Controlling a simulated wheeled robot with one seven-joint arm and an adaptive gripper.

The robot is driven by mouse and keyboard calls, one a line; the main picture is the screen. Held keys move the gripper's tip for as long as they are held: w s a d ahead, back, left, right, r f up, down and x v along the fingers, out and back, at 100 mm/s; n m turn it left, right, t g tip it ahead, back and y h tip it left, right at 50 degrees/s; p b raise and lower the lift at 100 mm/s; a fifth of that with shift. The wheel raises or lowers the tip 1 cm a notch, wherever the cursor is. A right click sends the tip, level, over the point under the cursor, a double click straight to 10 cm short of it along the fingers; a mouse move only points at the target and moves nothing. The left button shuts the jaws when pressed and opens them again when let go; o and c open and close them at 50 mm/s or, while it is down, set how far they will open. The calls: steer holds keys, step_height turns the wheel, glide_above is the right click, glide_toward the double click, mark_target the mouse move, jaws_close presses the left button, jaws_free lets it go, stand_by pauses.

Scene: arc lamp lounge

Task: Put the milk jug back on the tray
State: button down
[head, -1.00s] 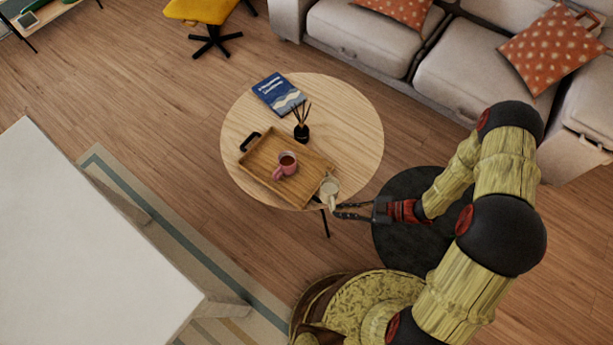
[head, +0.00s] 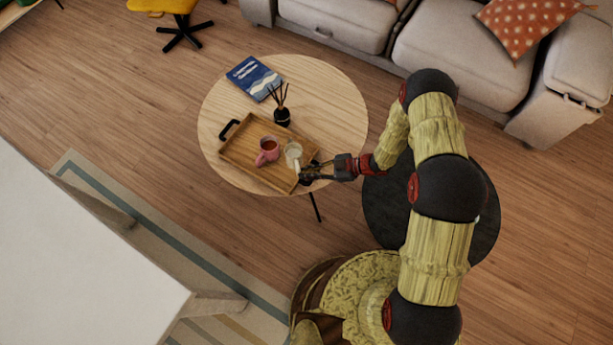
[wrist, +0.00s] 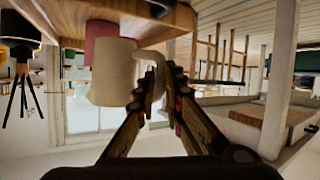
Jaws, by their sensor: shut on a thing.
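The cream milk jug (head: 292,154) is over the right part of the wooden tray (head: 238,160), just right of the pink mug (head: 267,152). My gripper (head: 308,171) reaches in from the right and is shut on the jug's handle side. The wrist view appears upside down. There the jug (wrist: 112,75) is beside my fingertips (wrist: 152,85), with its handle between them, and the pink mug (wrist: 105,35) is behind it. The jug looks upright and close to the tray. I cannot tell whether its base touches the tray floor.
The tray lies on a round wooden table (head: 340,100). A black reed diffuser (head: 282,115) stands just behind the tray, and a blue book (head: 254,77) lies at the back left. A sofa (head: 450,50) stands behind.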

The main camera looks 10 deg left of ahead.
steer(key=shift+w+a+f+b, duration=0.15)
steer(key=shift+f+b, duration=0.4)
steer(key=shift+f, duration=1.2)
steer(key=shift+f, duration=0.15)
steer(key=shift+f, duration=0.1)
steer(key=c, duration=2)
jaws_free()
steer(key=shift+c, duration=0.2)
steer(key=shift+o, duration=0.7)
steer(key=shift+r, duration=0.35)
steer(key=p+v, duration=0.3)
steer(key=v, duration=0.9)
steer(key=shift+p, duration=0.3)
